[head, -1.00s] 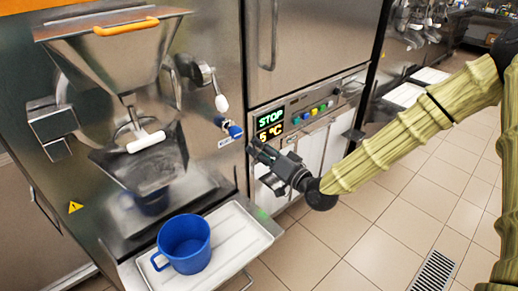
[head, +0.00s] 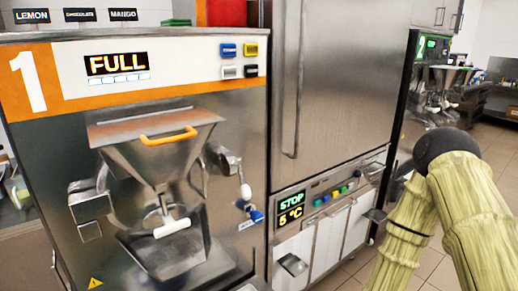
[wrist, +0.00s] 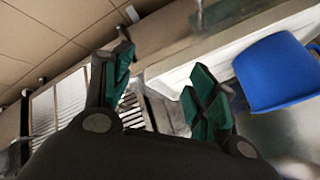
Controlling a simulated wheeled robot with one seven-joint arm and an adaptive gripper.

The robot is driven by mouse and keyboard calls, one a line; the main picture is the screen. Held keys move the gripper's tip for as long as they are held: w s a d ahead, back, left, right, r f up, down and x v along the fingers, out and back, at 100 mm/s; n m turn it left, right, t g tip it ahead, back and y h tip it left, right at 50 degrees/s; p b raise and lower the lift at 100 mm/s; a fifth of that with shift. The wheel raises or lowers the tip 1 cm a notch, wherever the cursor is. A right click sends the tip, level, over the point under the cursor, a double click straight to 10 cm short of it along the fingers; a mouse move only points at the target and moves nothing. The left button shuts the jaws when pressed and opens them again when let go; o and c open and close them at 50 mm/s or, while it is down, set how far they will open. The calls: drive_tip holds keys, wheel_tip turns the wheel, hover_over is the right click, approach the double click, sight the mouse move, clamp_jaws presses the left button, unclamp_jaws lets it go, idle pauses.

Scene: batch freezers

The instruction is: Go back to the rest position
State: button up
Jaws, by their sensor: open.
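My gripper (wrist: 158,98) shows in the wrist view with its two green-padded fingers spread apart and nothing between them. It is outside the head view, where only my bent arm shows at the right. A blue jug (wrist: 272,75) is at the right of the wrist view, beside the right finger and apart from it. It stands by the pale tray (wrist: 180,72). The jug is out of the head view.
The batch freezer marked 1 (head: 190,85) reads FULL, with its steel hopper (head: 155,135) and chute in front. A steel cabinet (head: 340,90) with a lit STOP panel (head: 291,203) stands to its right. Tiled floor (head: 345,275) shows at lower right.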

drive_tip(key=s+d+f+g+h+p, duration=0.1)
drive_tip(key=s+d+g, duration=0.1)
drive_tip(key=s, duration=0.5)
drive_tip(key=s+d+f+g+h+p, duration=0.1)
drive_tip(key=s+d+f+g+h, duration=0.1)
drive_tip(key=s+d, duration=0.3)
drive_tip(key=s+d+f+n+g+h+p, duration=0.1)
drive_tip(key=s+d, duration=0.3)
drive_tip(key=s, duration=0.6)
drive_tip(key=shift+s+d+f+g+h, duration=0.2)
drive_tip(key=shift+s+f+g+h, duration=0.25)
drive_tip(key=shift+f+g, duration=0.2)
drive_tip(key=shift+w+r, duration=0.1)
idle(0.5)
